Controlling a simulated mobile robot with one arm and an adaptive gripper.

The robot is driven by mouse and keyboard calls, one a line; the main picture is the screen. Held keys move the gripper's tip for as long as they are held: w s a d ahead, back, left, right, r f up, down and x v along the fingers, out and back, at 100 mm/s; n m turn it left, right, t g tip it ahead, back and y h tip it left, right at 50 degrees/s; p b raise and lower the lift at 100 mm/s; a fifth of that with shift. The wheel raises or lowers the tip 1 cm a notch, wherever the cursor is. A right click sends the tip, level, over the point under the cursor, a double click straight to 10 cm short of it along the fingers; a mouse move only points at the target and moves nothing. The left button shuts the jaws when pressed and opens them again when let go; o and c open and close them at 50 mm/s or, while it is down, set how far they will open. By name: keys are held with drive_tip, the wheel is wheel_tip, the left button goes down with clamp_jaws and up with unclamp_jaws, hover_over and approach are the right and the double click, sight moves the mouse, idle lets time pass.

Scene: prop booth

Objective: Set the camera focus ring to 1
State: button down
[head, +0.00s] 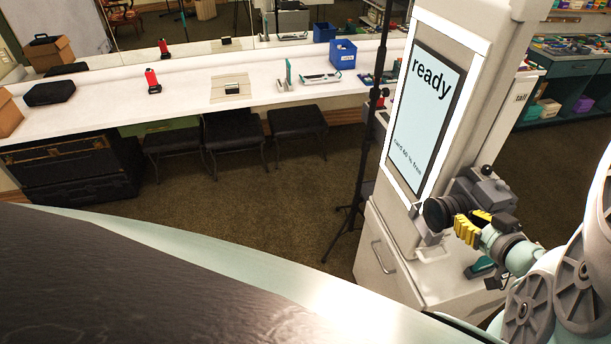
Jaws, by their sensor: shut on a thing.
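A dark camera (484,192) stands on the pale cabinet at the right, just beside the lit screen. Its black lens (437,214) faces left. My gripper (465,226), with yellow fingers, is at the lens from the right and front and is shut on its focus ring. The fingers and my wrist hide part of the lens barrel and the camera's lower body. The ring's marks and its present setting are too small to read from here.
The screen (423,115) reads "ready" and "card 60 % free". A teal item (480,268) lies on the cabinet top below my gripper. A thin black stand (362,160) rises left of the cabinet (388,262). A long white counter (190,105) with stools stands behind open carpet.

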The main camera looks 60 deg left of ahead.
sight(451, 225)
drive_tip(key=shift+f, duration=0.1)
drive_tip(key=f+y+b, duration=0.2)
drive_tip(key=b, duration=0.3)
drive_tip(key=d+f+t+y+b, duration=0.1)
drive_tip(key=f+y+b, duration=0.1)
drive_tip(key=b, duration=0.3)
drive_tip(key=d+f+t+y+b, duration=0.1)
drive_tip(key=f+y+b, duration=0.1)
drive_tip(key=b, duration=0.4)
drive_tip(key=shift+s+f, duration=0.1)
drive_tip(key=shift+s, duration=0.15)
drive_tip(key=y+b, duration=0.1)
drive_tip(key=b, duration=0.1)
drive_tip(key=f+t+y+b, duration=0.1)
drive_tip(key=b, duration=0.1)
drive_tip(key=f+y+b, duration=0.1)
drive_tip(key=b, duration=0.1)
drive_tip(key=shift+a+t+y, duration=0.25)
drive_tip(key=shift+t+y, duration=0.05)
drive_tip(key=shift+y, duration=0.1)
drive_tip(key=shift+w+a+f+b, duration=0.1)
drive_tip(key=shift+a+f+b, duration=0.25)
drive_tip(key=shift+f+b, duration=0.65)
drive_tip(key=shift+a+r+b, duration=0.1)
drive_tip(key=shift+r+b, duration=0.1)
drive_tip(key=shift+b, duration=0.25)
drive_tip(key=c, duration=0.9)
unclamp_jaws()
drive_tip(key=shift+r, duration=0.1)
drive_tip(key=shift+c, duration=0.2)
